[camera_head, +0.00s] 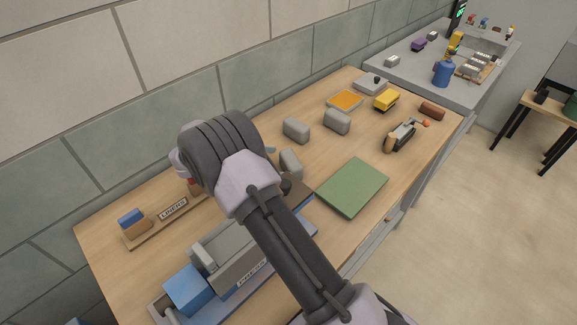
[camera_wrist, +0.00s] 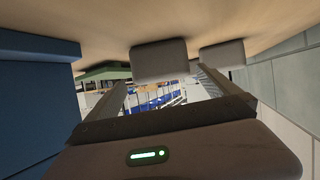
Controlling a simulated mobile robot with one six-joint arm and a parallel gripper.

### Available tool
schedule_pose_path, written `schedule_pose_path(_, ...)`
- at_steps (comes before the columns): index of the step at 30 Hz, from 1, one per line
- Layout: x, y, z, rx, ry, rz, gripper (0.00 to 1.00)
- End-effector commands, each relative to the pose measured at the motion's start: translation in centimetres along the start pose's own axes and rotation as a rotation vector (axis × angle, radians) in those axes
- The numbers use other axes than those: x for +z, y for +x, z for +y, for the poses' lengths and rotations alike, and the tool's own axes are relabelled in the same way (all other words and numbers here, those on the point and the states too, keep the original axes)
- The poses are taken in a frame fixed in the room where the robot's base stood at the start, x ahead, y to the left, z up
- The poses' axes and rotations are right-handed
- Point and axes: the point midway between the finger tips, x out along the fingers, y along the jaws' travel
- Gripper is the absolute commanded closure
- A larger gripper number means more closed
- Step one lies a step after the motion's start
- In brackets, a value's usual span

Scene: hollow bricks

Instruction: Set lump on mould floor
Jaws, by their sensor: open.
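Several smooth grey lumps lie on the wooden table: one at the back (camera_head: 296,128), one to its right (camera_head: 337,121), and one nearer (camera_head: 290,162), close to my arm. In the wrist view, which looks upside down, one lump (camera_wrist: 160,60) shows ahead of my gripper (camera_wrist: 163,80) and another (camera_wrist: 223,54) beyond its right finger. The fingers are apart, with no lump held between them. In the head view my arm mostly hides the gripper. A grey box-like press (camera_head: 228,255) stands at the table's front left; I cannot make out a mould floor inside it.
A blue block (camera_head: 187,288) stands by the press and looms at left in the wrist view (camera_wrist: 38,95). A green mat (camera_head: 352,187) lies right of my arm.

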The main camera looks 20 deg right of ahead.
Motion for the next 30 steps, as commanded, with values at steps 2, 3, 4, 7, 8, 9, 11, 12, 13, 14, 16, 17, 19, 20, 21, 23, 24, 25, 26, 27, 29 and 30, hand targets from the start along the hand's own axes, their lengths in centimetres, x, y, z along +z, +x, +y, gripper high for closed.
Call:
schedule_pose_path(2,-0.3,0.2,-0.2,-0.002,0.028,0.029,0.0)
schedule_pose_path(3,-0.3,0.4,-0.3,-0.002,0.038,0.038,0.0)
schedule_pose_path(4,-0.4,0.6,-0.3,-0.002,0.042,0.041,0.0)
schedule_pose_path(7,-0.5,1.9,-0.3,-0.001,0.045,0.045,0.0)
schedule_pose_path(8,-0.5,2.4,-0.4,-0.001,0.045,0.044,0.0)
schedule_pose_path(9,-0.6,2.9,-0.3,-0.001,0.045,0.044,0.0)
schedule_pose_path(11,-0.7,3.5,-0.3,-0.002,0.045,0.044,0.0)
schedule_pose_path(12,-0.8,4.1,-0.3,-0.001,0.045,0.043,0.0)
schedule_pose_path(13,-0.8,4.6,-0.3,-0.001,0.045,0.043,0.0)
schedule_pose_path(14,-0.9,5.3,-0.3,0.0,0.045,0.043,0.0)
schedule_pose_path(16,-1.1,6.7,-0.3,0.0,0.043,0.043,0.0)
schedule_pose_path(17,-1.1,7.3,-0.3,0.0,0.044,0.043,0.0)
schedule_pose_path(19,-1.3,7.9,-0.4,-0.003,0.043,0.043,0.0)
schedule_pose_path(20,-1.4,7.9,-0.4,-0.003,0.043,0.043,0.0)
schedule_pose_path(21,-1.4,7.8,-0.4,-0.004,0.043,0.043,0.0)
schedule_pose_path(23,-1.4,7.8,-0.4,-0.004,0.043,0.043,0.0)
schedule_pose_path(24,-1.4,7.8,-0.4,-0.003,0.043,0.043,0.02)
schedule_pose_path(25,-1.4,7.8,-0.4,-0.003,0.043,0.043,0.08)
schedule_pose_path(26,-1.4,7.8,-0.4,-0.003,0.043,0.042,0.14)
schedule_pose_path(27,-1.4,7.8,-0.4,-0.003,0.043,0.042,0.22)
schedule_pose_path(29,-1.4,7.8,-0.4,-0.003,0.043,0.042,0.33)
schedule_pose_path(30,-1.4,7.8,-0.4,-0.003,0.043,0.042,0.41)
